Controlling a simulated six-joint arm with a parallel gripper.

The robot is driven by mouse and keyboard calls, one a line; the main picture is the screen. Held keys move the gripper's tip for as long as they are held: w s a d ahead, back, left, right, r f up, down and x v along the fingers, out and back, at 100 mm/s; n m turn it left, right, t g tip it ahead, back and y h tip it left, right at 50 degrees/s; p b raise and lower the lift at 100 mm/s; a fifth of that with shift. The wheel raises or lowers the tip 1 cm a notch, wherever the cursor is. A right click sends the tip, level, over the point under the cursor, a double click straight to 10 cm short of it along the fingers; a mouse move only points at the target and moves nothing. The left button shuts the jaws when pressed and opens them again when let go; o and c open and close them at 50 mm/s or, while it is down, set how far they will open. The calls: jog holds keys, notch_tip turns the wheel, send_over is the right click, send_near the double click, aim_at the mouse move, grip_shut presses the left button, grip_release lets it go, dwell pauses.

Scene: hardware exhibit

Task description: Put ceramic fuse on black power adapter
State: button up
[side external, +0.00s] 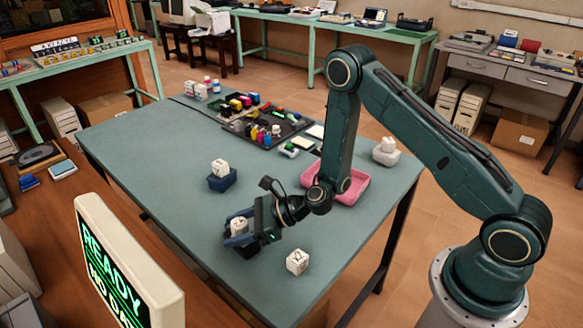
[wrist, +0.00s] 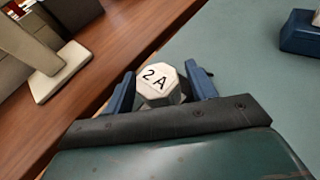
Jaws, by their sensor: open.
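A white ceramic fuse (wrist: 157,82) marked "2 A" sits between the two blue fingers of my gripper (wrist: 162,90) in the wrist view. The fingers stand on either side of it and are open. In the side view the fuse (side external: 238,226) shows at my gripper (side external: 250,232), low over the near part of the blue-grey table. A dark block (side external: 242,247) shows just under the fuse, and appears to be the black power adapter; my gripper partly hides it. I cannot tell exactly how the fuse rests on it.
A white marked block (side external: 297,262) lies on the table (side external: 335,235) to the right. A dark blue block (side external: 222,182) with a white piece (side external: 220,167) on top stands behind. A pink tray (side external: 350,190) and a white block (side external: 386,157) are farther back. A dark tray of parts (side external: 270,130) is at the back.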

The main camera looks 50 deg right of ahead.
jog(key=v, duration=1.1)
jog(key=shift+s+d+r, duration=0.2)
jog(key=shift+s+d, duration=0.05)
dwell(0.4)
jog(key=s+a+r+n+g+h, duration=0.1)
jog(key=s+r+n+g, duration=0.3)
jog(key=n, duration=0.5)
jog(key=s+a+r+n+g+h, duration=0.1)
jog(key=s+r+n, duration=0.2)
jog(key=r+n, duration=0.4)
jog(key=s+d+r+n+t+h, duration=0.1)
jog(key=s+d+r+n+h, duration=0.6)
jog(key=s, duration=0.8)
jog(key=d+r+n, duration=0.3)
jog(key=r+n, duration=0.1)
jog(key=r, duration=0.1)
jog(key=shift+r+h, duration=0.3)
jog(key=shift+r, duration=0.05)
jog(key=shift+d, duration=0.15)
